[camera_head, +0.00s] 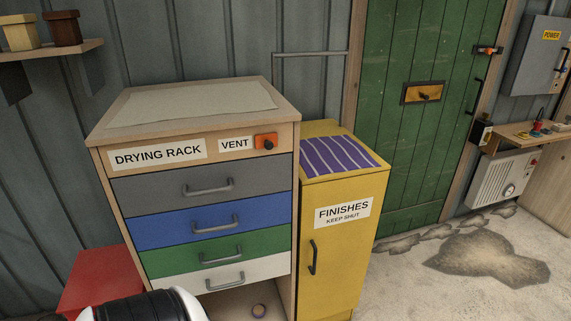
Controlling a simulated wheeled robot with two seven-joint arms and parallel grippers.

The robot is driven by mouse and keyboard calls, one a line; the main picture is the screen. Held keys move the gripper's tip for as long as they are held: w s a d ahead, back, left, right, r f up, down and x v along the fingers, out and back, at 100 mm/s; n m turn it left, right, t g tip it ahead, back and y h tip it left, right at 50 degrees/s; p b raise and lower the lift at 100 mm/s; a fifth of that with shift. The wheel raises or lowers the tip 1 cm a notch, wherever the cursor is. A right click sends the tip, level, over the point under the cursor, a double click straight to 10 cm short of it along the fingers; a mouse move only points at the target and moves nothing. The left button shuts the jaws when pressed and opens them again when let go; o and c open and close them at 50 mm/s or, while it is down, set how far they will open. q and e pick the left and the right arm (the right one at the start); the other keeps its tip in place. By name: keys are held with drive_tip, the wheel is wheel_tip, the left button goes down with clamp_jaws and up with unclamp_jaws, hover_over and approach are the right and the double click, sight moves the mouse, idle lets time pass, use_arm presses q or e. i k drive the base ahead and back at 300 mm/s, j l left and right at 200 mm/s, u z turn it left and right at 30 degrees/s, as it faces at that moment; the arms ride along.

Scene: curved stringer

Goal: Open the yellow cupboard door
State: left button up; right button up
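The yellow cupboard (327,265) stands just right of the drying rack. Its front door (340,249) looks closed and carries a white label reading "FINISHES KEEP SHUT". A dark vertical handle (312,257) sits on the left side of the door. A purple striped cloth or mat (340,154) lies on the cupboard's top. A white and black part of my own body shows at the bottom left edge. Neither gripper's fingers can be made out.
The drying rack (205,152) has grey, blue, green and white drawers, all shut, and an open space below holding a small round object (259,311). A red box (95,280) stands at left. Floor (420,290) right of the cupboard is clear. A green door (415,130) is behind.

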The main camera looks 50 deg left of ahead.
sight(339, 219)
drive_tip(key=u, duration=1.3)
